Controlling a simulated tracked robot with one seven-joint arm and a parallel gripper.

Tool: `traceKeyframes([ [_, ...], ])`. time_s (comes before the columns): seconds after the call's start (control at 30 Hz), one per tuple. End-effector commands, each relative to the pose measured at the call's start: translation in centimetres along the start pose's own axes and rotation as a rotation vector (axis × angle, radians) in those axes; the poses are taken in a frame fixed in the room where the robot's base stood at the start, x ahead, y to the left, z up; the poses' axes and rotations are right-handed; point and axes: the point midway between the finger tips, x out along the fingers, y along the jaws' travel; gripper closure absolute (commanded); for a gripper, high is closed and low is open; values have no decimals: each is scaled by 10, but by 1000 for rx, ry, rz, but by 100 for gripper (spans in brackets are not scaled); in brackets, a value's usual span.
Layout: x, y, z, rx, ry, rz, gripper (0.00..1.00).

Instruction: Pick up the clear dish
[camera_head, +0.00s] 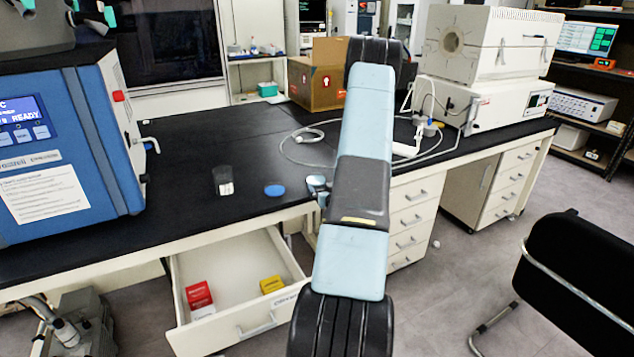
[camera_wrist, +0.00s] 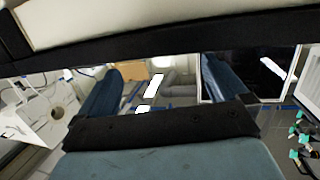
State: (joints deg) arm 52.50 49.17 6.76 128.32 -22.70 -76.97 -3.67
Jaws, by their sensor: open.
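On the black bench in the camera_head view stands a small clear, dark-looking cup-shaped vessel (camera_head: 223,181) with a white label or content low on it. A flat blue disc (camera_head: 275,190) lies to its right. Small pale, shiny shapes (camera_head: 317,182) show at the bench edge beside my arm, partly hidden by it. I cannot tell which of these is the clear dish. My arm rises across the middle of this view, and I cannot make out its gripper. The wrist view shows mostly my own arm link, with no clear fingertips and no dish.
The blue freeze dryer (camera_head: 72,140) stands at the left of the bench. An open drawer (camera_head: 232,262) below holds a red box (camera_head: 199,296) and a yellow box (camera_head: 271,285). A cardboard box (camera_head: 315,82), cables and a white furnace (camera_head: 488,45) are behind. A black chair (camera_head: 580,275) stands right.

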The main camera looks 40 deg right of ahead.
Motion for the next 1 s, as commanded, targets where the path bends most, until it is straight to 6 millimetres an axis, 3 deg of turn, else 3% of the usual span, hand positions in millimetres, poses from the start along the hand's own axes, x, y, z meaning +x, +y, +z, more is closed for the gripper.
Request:
traceKeyframes([
  [0.1, 15, 0, 0, -1, 1, 0, 0],
  [0.37, 30, -2, -2, -1, 1, -1, 0],
  [0.7, 71, -6, -6, -1, 0, -1, 0],
  [1.0, 76, -6, -6, -1, -1, -1, 0],
])
